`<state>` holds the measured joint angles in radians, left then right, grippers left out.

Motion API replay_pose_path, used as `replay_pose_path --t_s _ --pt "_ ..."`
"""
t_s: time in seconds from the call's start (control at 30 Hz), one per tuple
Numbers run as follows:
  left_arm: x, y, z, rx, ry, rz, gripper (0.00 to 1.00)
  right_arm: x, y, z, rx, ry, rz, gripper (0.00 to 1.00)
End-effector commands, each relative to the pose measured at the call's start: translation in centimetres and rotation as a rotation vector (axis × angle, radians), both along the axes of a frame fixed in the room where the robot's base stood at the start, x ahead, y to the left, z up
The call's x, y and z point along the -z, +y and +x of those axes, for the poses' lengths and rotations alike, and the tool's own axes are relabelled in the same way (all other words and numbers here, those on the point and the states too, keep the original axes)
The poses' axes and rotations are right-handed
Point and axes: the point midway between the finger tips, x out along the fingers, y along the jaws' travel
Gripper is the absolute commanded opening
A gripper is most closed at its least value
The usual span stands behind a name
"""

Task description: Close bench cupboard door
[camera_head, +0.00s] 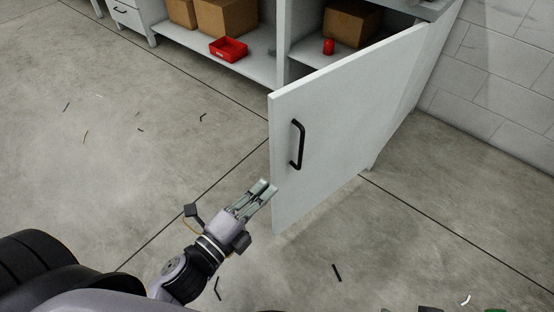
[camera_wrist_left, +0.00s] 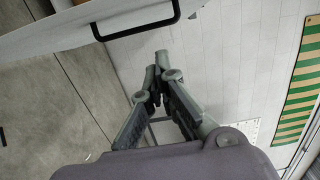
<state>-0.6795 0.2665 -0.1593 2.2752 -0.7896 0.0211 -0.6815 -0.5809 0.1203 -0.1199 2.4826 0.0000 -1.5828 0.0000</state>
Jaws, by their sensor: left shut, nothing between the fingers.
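The white cupboard door (camera_head: 340,130) stands wide open in the head view, swung out from the right side of the bench. Its black bar handle (camera_head: 297,145) is on the face turned toward me, near the free edge. My left gripper (camera_head: 267,188) is shut and empty, just left of the door's free edge and lower than the handle. In the left wrist view the fingertips (camera_wrist_left: 160,72) meet, and the handle (camera_wrist_left: 138,22) and the door (camera_wrist_left: 60,28) show beyond them. Whether the gripper touches the door cannot be told. My right gripper is not in view.
The open bench cupboard holds cardboard boxes (camera_head: 226,16), a red bin (camera_head: 228,49) and a red can (camera_head: 328,46). A white block wall (camera_head: 495,85) is at the right. The concrete floor (camera_head: 170,120) left of the door is clear apart from small scraps.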

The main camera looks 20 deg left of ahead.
Motion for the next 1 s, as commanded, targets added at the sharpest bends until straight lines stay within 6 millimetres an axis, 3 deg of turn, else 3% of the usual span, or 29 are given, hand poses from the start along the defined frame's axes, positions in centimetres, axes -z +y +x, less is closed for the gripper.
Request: replay_pose_path --t_s 0.57,0.8,1.0 --pt "-0.1 -2.8 8.8 0.001 -0.002 -0.001 0.00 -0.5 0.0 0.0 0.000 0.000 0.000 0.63" --pt "0.1 0.1 10.3 0.001 0.003 0.001 0.00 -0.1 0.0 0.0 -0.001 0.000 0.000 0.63" --pt "0.0 0.7 10.7 0.000 0.002 -0.003 0.00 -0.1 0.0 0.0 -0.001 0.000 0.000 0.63"
